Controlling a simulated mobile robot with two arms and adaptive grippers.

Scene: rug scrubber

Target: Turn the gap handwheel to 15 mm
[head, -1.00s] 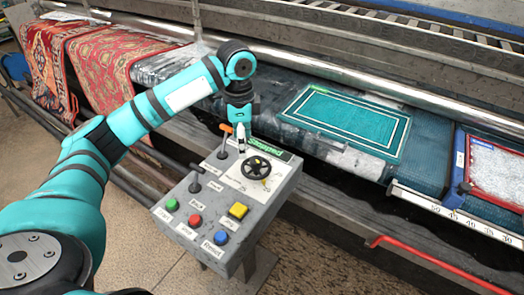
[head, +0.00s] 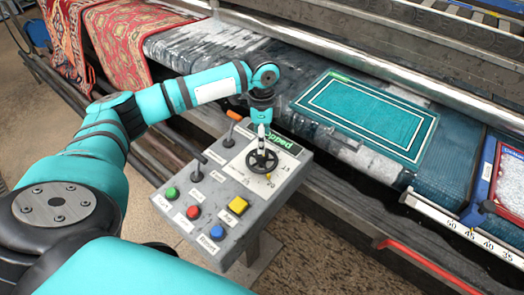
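The gap handwheel (head: 261,161) is a small black spoked wheel with a yellow knob, lying on a pale dial plate on the grey control panel (head: 238,251). The dial's numbers are too small to read surely. My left gripper (head: 261,141) points straight down, with its tip over or at the far rim of the handwheel. Whether it touches the wheel, and whether its fingers are open or shut, cannot be made out. My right gripper is out of view.
The panel has an orange-topped lever (head: 231,127), a black lever (head: 198,165), and green, red, yellow and blue buttons. A green sign reading "Stopped" is partly hidden by my arm.

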